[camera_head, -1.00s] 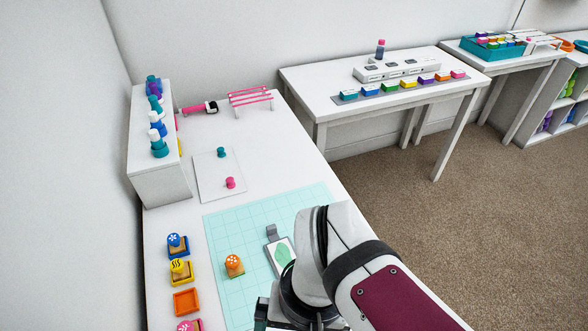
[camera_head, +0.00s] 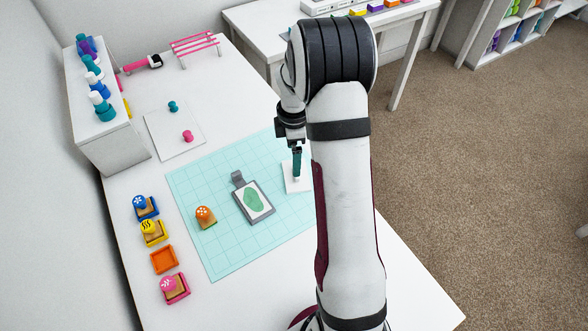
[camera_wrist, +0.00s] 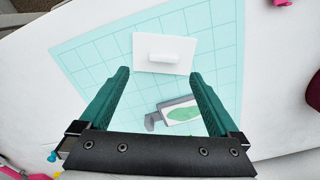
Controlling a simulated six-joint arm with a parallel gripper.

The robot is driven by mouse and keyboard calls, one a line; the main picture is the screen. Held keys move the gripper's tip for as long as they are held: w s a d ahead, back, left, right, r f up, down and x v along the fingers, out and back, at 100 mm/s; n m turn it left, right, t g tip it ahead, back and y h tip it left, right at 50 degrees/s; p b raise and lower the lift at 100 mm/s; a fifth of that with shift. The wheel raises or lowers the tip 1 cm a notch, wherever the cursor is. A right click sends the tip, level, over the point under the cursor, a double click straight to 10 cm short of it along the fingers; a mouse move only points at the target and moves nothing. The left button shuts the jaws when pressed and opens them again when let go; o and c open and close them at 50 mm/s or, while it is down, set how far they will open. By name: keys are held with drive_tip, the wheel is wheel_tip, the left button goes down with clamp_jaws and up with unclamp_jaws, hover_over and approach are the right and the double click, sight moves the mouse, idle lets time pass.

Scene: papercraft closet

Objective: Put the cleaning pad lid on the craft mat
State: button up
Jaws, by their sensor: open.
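The cleaning pad lid is a flat white plate with a raised white bar handle (camera_wrist: 165,57). It lies on the light teal gridded craft mat (camera_wrist: 105,60), with mat showing around it in the wrist view. In the head view the lid (camera_head: 289,184) is near the mat's right side, partly hidden by my gripper and arm. The craft mat (camera_head: 215,245) also shows there. My gripper (camera_wrist: 160,73) is open and empty. Its teal fingers point at the lid, either side of the handle. In the head view my gripper (camera_head: 297,165) points down just above the lid.
A grey clipboard with a green leaf card (camera_head: 254,201) and an orange stamp (camera_head: 206,217) are on the mat. Several stamps and an orange tray (camera_head: 164,260) line the left. A white sheet with two small knobs (camera_head: 160,140) lies behind. A shelf box (camera_head: 115,150) stands back left.

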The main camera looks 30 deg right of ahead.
drive_tip(key=f, duration=0.5)
drive_tip(key=shift+s+d+f, duration=0.15)
drive_tip(key=shift+s+f, duration=0.2)
drive_tip(key=shift+f, duration=0.05)
drive_tip(key=shift+r, duration=0.1)
clamp_jaws()
drive_tip(key=shift+r, duration=0.5)
wheel_tip(320, 180, up, 3)
drive_tip(key=s+d+r, duration=0.6)
drive_tip(key=s, duration=0.3)
drive_tip(key=n, duration=0.4)
hover_over(300, 184)
drive_tip(key=f, duration=0.5)
drive_tip(key=shift+s+d+f, duration=0.1)
drive_tip(key=shift+s+f, duration=0.1)
drive_tip(key=shift+f, duration=0.1)
drive_tip(key=shift+w+f, duration=0.2)
drive_tip(key=shift+f, duration=1.9)
